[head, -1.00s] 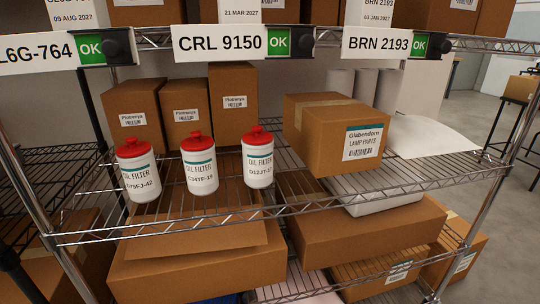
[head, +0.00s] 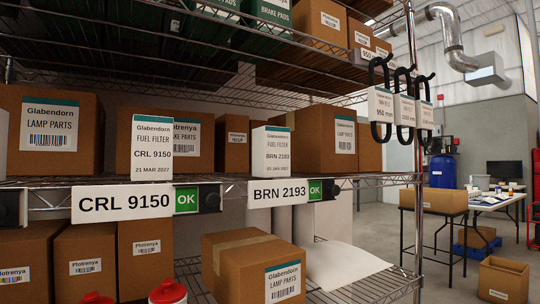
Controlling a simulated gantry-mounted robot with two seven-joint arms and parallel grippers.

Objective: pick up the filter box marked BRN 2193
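The filter box marked BRN 2193 (head: 278,153) is a narrow white carton with a teal stripe, reading "Glabendorn FUEL FILTER" and a date of 2027. It stands upright near the front edge of the middle shelf, above the shelf label BRN 2193 (head: 278,192) with its green OK button (head: 315,190). A similar white filter box marked CRL 9150 (head: 152,148) stands to its left, above its own label. Neither of my grippers is in the head view.
Brown cartons stand behind the box, including a lamp parts carton (head: 325,137) just to its right. Below are another carton (head: 255,268) and red-capped oil filters (head: 168,292). The aisle to the right is open.

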